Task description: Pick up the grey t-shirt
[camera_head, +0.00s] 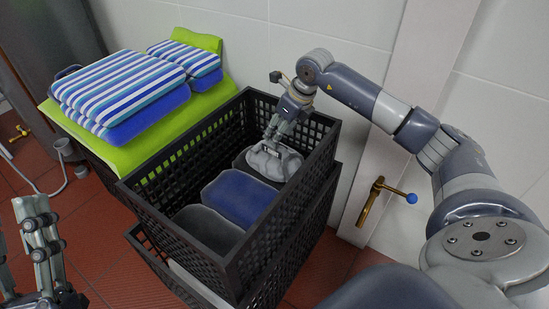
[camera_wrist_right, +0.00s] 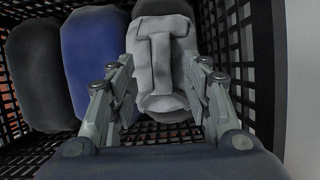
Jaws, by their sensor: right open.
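The light grey t-shirt (camera_head: 282,165) is a folded bundle at the far right end inside the black crate (camera_head: 130,203). In the right wrist view the t-shirt (camera_wrist_right: 158,103) lies in the middle, between my fingers. My right gripper (camera_head: 271,140) reaches down into the crate over it. The gripper is open, with one finger at each side of the t-shirt in the wrist view (camera_wrist_right: 160,70). I cannot tell whether the fingers touch the cloth. My left gripper (camera_head: 38,222) is at the lower left, outside the crate, with nothing visible in it.
A blue folded cloth (camera_head: 238,197) and a dark grey one (camera_head: 207,230) lie beside the t-shirt. Dark cloth (camera_wrist_right: 165,8) shows under it. The crate's lattice walls surround the gripper. Striped towels (camera_head: 125,90) lie on a green cloth at left. A brass tap (camera_head: 370,200) is at right.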

